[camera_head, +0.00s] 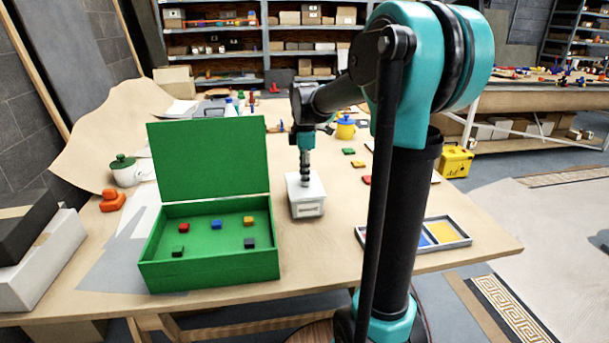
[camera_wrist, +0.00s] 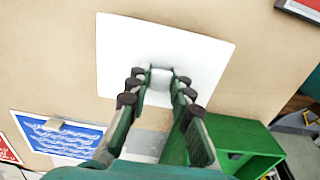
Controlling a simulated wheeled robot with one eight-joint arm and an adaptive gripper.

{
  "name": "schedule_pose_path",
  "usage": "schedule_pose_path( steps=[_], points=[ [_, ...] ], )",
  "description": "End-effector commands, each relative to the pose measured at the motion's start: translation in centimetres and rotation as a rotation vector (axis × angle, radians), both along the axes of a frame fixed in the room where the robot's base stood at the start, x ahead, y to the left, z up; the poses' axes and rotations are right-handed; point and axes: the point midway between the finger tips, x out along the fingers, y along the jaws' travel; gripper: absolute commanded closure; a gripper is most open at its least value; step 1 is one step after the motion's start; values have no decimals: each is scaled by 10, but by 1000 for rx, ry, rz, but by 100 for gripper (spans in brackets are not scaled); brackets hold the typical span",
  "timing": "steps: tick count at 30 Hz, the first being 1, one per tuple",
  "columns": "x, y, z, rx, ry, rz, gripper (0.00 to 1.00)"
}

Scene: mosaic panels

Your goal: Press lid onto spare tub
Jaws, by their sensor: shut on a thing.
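The spare tub (camera_head: 307,208) is a small white box standing on the table right of the green box. A square white lid (camera_head: 304,184) is at its top; I cannot tell whether it is fully seated. In the wrist view the lid (camera_wrist: 118,55) is a broad white square with a small pale knob in its middle. My gripper (camera_head: 305,177) points straight down over the tub, and in the wrist view its fingers (camera_wrist: 161,82) are shut around the knob. The tub is hidden under the lid there.
An open green box (camera_head: 210,272) with several small blocks stands close left. A divided tray (camera_head: 455,244) lies to the right. Coloured tiles (camera_head: 358,164) and a yellow pot with a blue lid (camera_head: 345,130) lie behind. A white pot with a green lid (camera_head: 125,176) stands far left.

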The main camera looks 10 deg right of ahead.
Motion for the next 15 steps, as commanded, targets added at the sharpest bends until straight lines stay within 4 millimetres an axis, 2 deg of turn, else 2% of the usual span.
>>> schedule_pose_path(
  steps=[8, 9, 14, 15],
  points=[
    [0, 0, 0, 0, 0, 0, 99],
    [0, 0, 0, 0, 0, 0, 76],
    [0, 0, 0, 0, 0, 0, 56],
    [0, 0, 0, 0, 0, 0, 55]
  ],
)
